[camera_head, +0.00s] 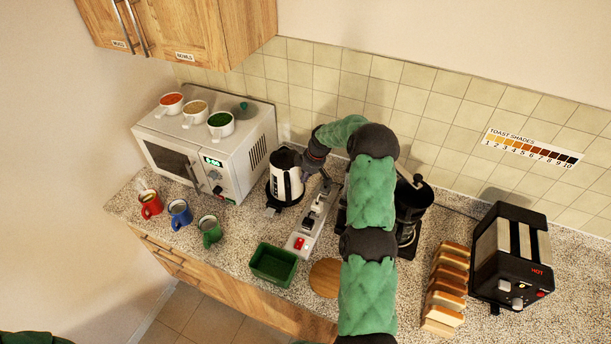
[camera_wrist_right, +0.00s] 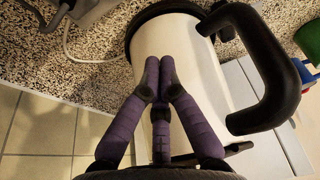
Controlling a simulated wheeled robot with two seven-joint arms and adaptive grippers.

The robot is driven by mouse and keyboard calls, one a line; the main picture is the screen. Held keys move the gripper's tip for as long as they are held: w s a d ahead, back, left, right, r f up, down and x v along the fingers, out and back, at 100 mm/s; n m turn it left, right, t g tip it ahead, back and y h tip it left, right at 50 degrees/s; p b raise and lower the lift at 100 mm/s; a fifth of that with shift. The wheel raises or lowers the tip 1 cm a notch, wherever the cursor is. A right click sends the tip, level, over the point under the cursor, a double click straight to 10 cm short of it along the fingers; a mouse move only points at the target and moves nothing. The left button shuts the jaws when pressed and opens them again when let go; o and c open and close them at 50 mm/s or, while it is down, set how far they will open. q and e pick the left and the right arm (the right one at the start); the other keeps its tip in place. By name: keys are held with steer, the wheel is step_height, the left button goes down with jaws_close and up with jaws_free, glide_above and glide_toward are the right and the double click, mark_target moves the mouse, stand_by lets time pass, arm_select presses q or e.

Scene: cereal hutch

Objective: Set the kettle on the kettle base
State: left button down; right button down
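The white and black kettle (camera_head: 287,180) stands upright on the counter, right of the microwave. My right gripper (camera_head: 312,168) is at the kettle's right side in the head view. In the wrist view my right gripper (camera_wrist_right: 160,68) has its purple fingertips together in front of the kettle's white body (camera_wrist_right: 205,65). The black handle (camera_wrist_right: 268,70) is to the right, outside the fingers. I cannot tell whether the fingers touch the body. The kettle base is not clearly distinguishable; a black band (camera_wrist_right: 138,28) rings the kettle's end. My left gripper is out of view.
A power strip with a red switch (camera_head: 300,243) lies right of the kettle. The microwave (camera_head: 215,150) bears several mugs. Small mugs (camera_head: 180,213), a green bin (camera_head: 273,264), a round board (camera_head: 325,277), a black grinder-like appliance (camera_head: 411,203), bread slices (camera_head: 446,287) and a toaster (camera_head: 511,255) crowd the counter.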

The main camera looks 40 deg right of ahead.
steer(key=shift+r, duration=0.1)
steer(key=shift+w+a+b, duration=0.35)
steer(key=shift+w+b, duration=0.25)
steer(key=shift+b, duration=0.1)
steer(key=shift+w+a, duration=0.25)
steer(key=shift+w, duration=0.05)
steer(key=shift+r, duration=0.1)
